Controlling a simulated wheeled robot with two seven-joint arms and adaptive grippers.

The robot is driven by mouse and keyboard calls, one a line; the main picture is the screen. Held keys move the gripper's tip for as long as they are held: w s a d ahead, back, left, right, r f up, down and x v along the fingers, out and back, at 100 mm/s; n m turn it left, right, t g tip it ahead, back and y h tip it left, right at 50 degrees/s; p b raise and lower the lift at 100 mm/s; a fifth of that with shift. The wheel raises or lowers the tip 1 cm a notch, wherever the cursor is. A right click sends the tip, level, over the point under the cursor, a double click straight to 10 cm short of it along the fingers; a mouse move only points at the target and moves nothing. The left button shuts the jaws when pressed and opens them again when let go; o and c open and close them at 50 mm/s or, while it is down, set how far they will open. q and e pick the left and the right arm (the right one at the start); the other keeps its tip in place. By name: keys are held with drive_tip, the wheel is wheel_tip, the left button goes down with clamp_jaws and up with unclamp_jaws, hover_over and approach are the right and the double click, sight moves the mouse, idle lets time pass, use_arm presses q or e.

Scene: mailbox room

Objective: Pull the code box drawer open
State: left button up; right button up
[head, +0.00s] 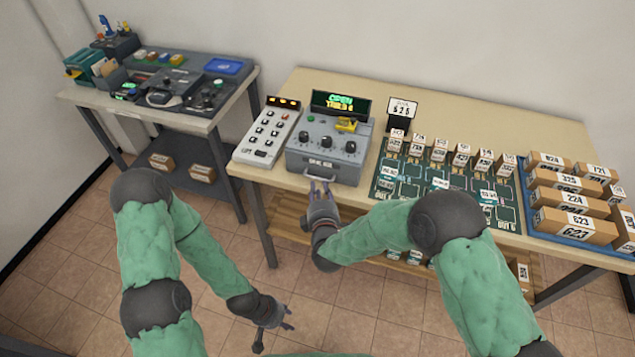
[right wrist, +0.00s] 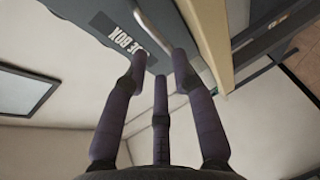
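The code box (head: 322,150) is a grey unit with dark knobs and a lit green display on top, standing at the table's front edge. Its labelled drawer front has a pale curved handle (head: 320,176); the drawer looks shut. In the right wrist view the handle (right wrist: 150,33) lies just ahead of the fingertips, near the right finger, beside the code box label (right wrist: 118,36). My right gripper (head: 322,187) is at the handle with its fingers spread apart; whether they touch it I cannot tell. My left gripper (head: 283,325) hangs low over the floor, fingers spread and empty.
A white keypad unit (head: 267,136) stands left of the code box. A green slotted board (head: 400,183) and a blue tray (head: 570,233) with several parcels are on the right. A small sign (head: 402,108) stands behind. Open tiled floor (head: 225,250) lies in front.

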sight(317, 178)
drive_tip(key=shift+b+x, duration=0.6)
drive_tip(key=shift+x, duration=2)
clamp_jaws()
